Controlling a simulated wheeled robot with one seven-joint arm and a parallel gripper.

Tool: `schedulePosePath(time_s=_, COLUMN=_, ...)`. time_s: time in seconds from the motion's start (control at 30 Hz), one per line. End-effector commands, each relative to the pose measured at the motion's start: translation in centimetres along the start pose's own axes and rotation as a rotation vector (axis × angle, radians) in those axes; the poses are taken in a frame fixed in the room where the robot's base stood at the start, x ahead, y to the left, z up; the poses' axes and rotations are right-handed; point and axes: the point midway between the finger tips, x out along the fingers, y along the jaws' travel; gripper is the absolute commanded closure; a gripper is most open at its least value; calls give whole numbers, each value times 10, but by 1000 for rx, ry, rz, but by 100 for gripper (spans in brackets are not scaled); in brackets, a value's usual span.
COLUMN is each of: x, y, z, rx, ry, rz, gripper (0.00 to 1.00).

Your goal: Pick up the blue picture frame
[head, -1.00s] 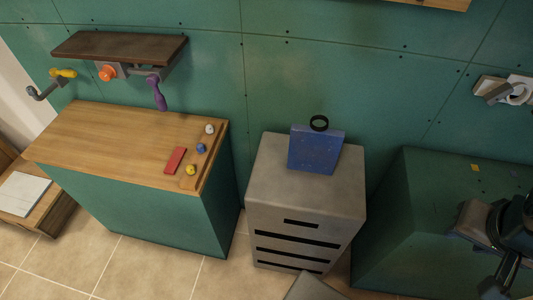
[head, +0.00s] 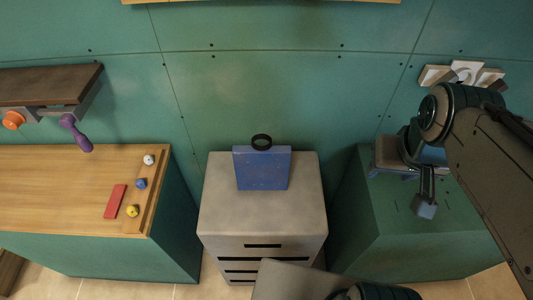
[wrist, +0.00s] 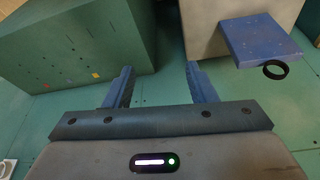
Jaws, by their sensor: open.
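The blue picture frame (head: 262,169) looks like a flat blue panel with small specks. It stands upright on top of a grey drawer cabinet (head: 225,220), near its back. In the wrist view the blue frame (wrist: 258,38) shows at the upper right, beyond and to the right of my fingers. My gripper (head: 392,173) is to the right of the frame in the head view, above the green block. In the wrist view my gripper (wrist: 162,82) has its two blue fingers wide apart with nothing between them.
A black ring (head: 261,141) is at the frame's top edge. A green block (head: 400,235) stands right of the cabinet. A wooden-topped counter (head: 60,190) with small knobs and a red piece (head: 115,201) stands left. The green wall is close behind.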

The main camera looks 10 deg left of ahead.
Motion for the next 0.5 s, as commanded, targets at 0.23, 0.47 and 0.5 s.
schedulePosePath(time_s=0.23, x=15, y=-52, z=-61, rx=-443, ry=-125, rz=-25, gripper=49)
schedulePosePath(time_s=0.47, x=35, y=-135, z=-111, rx=-921, ry=-256, rz=-24, gripper=49)
schedulePosePath(time_s=0.5, x=40, y=-152, z=-117, rx=-1001, ry=-279, rz=-21, gripper=49)
